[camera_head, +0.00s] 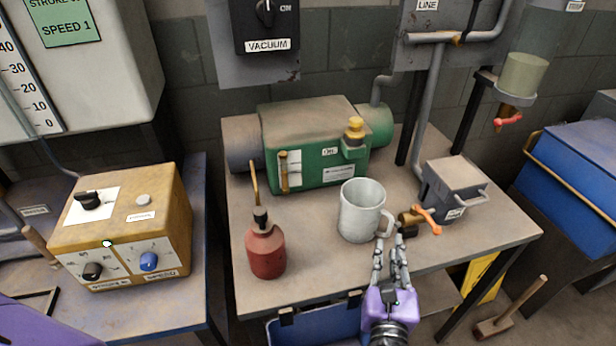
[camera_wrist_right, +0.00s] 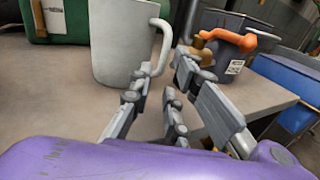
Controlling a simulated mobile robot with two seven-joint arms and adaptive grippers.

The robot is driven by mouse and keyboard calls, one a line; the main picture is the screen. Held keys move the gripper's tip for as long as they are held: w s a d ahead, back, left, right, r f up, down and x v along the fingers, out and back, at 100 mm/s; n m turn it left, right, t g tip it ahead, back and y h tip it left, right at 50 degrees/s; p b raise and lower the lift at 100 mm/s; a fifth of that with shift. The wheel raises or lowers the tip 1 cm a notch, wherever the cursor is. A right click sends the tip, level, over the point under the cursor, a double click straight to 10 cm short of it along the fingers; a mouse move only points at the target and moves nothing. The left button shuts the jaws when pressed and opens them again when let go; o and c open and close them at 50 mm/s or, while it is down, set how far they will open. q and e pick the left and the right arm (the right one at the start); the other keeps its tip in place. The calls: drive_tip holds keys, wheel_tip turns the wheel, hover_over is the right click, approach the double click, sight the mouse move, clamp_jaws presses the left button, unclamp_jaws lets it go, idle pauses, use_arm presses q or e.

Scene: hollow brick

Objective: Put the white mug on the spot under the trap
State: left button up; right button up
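The white mug (camera_head: 362,212) stands upright on the workbench, its handle toward the lower right. It also shows in the right wrist view (camera_wrist_right: 118,45), with its handle just beyond my fingertips. My right gripper (camera_head: 391,248) is just in front of the handle, fingers apart and empty. It also shows open in the wrist view (camera_wrist_right: 166,72). A grey box (camera_head: 455,185) with a brass outlet and orange lever (camera_head: 428,220) stands right of the mug; its label is too small to read. I cannot make out a marked spot beneath the outlet. My left gripper is out of view.
A red oil can (camera_head: 266,250) stands left of the mug, and a green pump (camera_head: 315,150) behind it. A clear vessel with a red tap (camera_head: 508,120) hangs at the upper right. A yellow control box (camera_head: 120,225) is on the left. Bare bench lies between oil can and mug.

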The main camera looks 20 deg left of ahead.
sight(388, 234)
drive_tip(key=x, duration=0.4)
drive_tip(key=shift+w+r, duration=0.1)
drive_tip(key=shift+w, duration=0.1)
clamp_jaws()
